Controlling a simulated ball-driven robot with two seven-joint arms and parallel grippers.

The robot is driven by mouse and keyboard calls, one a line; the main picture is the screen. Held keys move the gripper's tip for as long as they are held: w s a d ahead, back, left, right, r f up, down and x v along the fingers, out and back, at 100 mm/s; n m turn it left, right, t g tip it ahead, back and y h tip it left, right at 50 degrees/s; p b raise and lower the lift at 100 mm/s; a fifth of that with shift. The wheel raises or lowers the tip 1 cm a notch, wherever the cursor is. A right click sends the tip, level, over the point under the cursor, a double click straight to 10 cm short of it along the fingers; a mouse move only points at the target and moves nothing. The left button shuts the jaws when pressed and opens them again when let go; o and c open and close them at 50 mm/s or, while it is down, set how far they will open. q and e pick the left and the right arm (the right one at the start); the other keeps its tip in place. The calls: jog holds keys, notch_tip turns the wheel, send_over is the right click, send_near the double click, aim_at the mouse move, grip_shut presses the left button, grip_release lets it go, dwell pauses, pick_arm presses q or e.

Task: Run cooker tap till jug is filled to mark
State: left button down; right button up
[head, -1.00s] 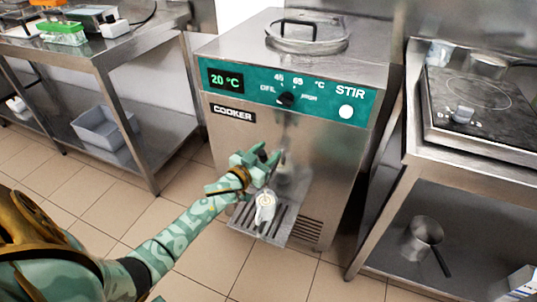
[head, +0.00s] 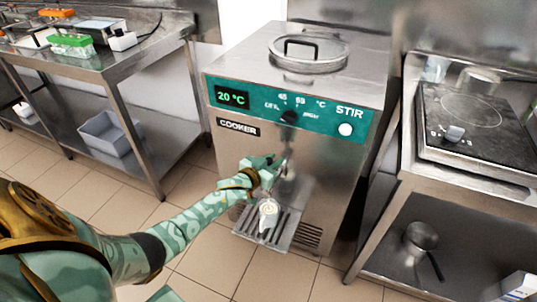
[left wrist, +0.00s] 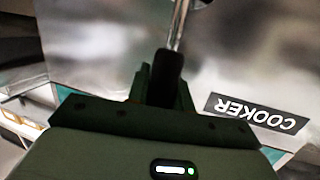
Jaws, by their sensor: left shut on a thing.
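The cooker (head: 223,160) is a steel cabinet with a green panel. Its display reads 20 °C. My left gripper (head: 274,170) is at the cooker's front, above the drip tray (head: 282,236). It is shut on the black handle (left wrist: 166,72) of the tap's thin metal lever (left wrist: 178,25), seen close up in the left wrist view. A small whitish jug (head: 268,215) stands on the drip tray below the gripper. Its mark and fill level are too small to make out, and no stream is clearly visible. The tap's spout is mostly hidden. My right gripper is out of view.
A steel table (head: 110,70) with bins stands left, a grey tub (head: 108,135) on its lower shelf. At right is a bench with a hob (head: 470,115) and a saucepan (head: 421,237) below. Tiled floor lies free in front.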

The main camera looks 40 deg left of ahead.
pick_arm(q)
jog(key=shift+w+r+g+p, duration=0.4)
jog(key=shift+w+r+p, duration=0.05)
jog(key=shift+r+p, duration=0.1)
jog(key=shift+w+a+f+g+p, duration=0.15)
jog(key=shift+w+f+g+p, duration=0.15)
jog(key=shift+f+g+p, duration=0.2)
jog(key=shift+f, duration=0.15)
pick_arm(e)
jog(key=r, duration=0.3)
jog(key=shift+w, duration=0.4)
pick_arm(q)
jog(key=c, duration=1.2)
grip_release()
jog(key=p+v, duration=0.7)
jog(key=v, duration=0.9)
jog(key=shift+p, duration=0.4)
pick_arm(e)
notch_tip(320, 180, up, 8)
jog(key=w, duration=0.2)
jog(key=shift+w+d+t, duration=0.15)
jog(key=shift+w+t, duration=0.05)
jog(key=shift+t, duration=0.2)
